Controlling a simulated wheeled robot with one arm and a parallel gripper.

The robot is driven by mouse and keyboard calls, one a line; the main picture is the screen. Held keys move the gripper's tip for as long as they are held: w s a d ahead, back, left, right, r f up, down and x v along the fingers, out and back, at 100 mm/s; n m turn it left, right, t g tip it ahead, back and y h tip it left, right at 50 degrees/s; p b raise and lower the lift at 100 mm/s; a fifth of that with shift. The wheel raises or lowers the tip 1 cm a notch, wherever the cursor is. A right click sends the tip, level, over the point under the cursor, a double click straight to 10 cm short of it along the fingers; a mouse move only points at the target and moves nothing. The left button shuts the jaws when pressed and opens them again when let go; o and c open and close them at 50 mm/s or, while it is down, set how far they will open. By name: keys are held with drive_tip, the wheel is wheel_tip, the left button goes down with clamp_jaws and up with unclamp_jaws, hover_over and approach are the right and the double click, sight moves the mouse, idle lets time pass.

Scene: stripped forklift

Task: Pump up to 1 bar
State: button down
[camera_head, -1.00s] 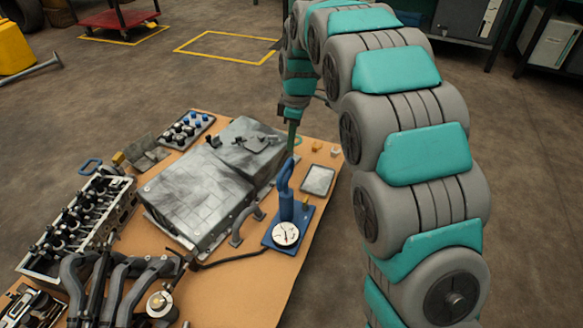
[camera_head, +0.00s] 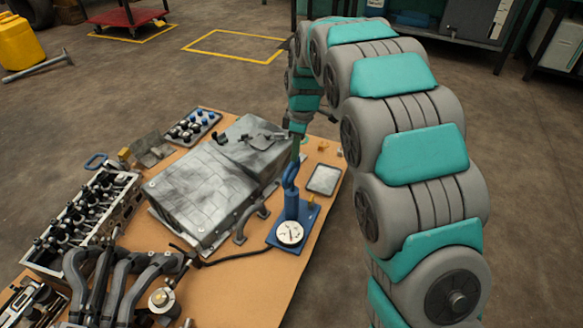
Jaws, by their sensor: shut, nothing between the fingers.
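The blue hand pump (camera_head: 291,203) stands upright on its blue base plate (camera_head: 308,217) near the right side of the table. Its looped blue handle (camera_head: 290,174) is at the top. A round white gauge (camera_head: 290,232) sits at the front of the base; its reading is too small to tell. A black hose (camera_head: 235,257) runs left from the base. My gripper (camera_head: 298,145) points down just behind and above the handle, shut and empty. Its tips are small in view, and I cannot tell whether they touch the handle.
A large grey metal case (camera_head: 205,190) lies left of the pump. A small grey tray (camera_head: 324,180) is right of it. A cylinder head (camera_head: 85,220) and dark manifold pipes (camera_head: 110,280) fill the left side. Bare tabletop (camera_head: 245,290) shows in front of the pump.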

sight(294, 177)
drive_tip(key=shift+a+f, duration=0.1)
drive_tip(key=shift+f, duration=0.85)
drive_tip(key=shift+f+b, duration=0.7)
drive_tip(key=shift+f, duration=1.25)
drive_tip(key=d, duration=0.2)
drive_tip(key=d+r, duration=0.1)
drive_tip(key=shift+s+r, duration=0.1)
drive_tip(key=shift+s, duration=0.15)
wheel_tip(294, 177, up, 8)
drive_tip(key=shift+d+p, duration=0.4)
